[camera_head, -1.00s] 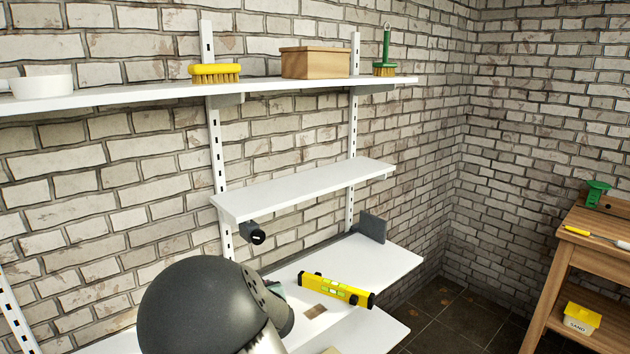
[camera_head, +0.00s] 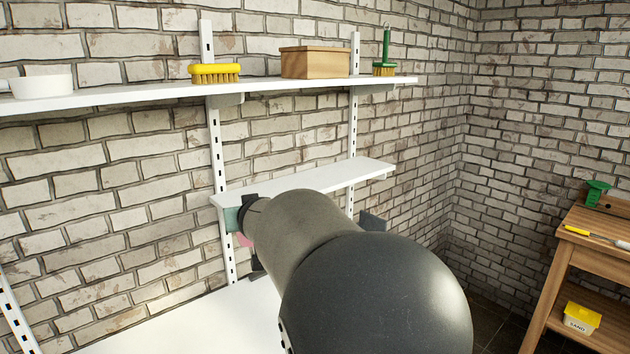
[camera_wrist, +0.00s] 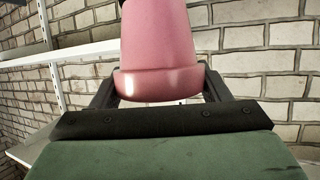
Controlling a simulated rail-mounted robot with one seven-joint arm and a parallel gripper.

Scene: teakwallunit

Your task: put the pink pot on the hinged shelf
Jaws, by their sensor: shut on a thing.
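The pink pot (camera_wrist: 157,45) is between the two fingers of my gripper (camera_wrist: 157,86) in the wrist view. The gripper is shut on it. The wider rim band is nearest the palm, and the pot narrows toward the top of that picture. In the head view only a small pink patch (camera_head: 243,240) shows beside my gripper (camera_head: 240,222), below the left end of the short white shelf. That short middle shelf (camera_head: 340,173) looks like the hinged shelf; its visible top is bare. My arm hides part of its front edge.
A long upper shelf (camera_head: 130,93) holds a white pan (camera_head: 42,86), a yellow brush (camera_head: 214,73), a wooden box (camera_head: 315,63) and a green-handled brush (camera_head: 384,55). A lower white shelf (camera_head: 190,325) is largely hidden by my arm. A wooden bench (camera_head: 590,235) stands at right.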

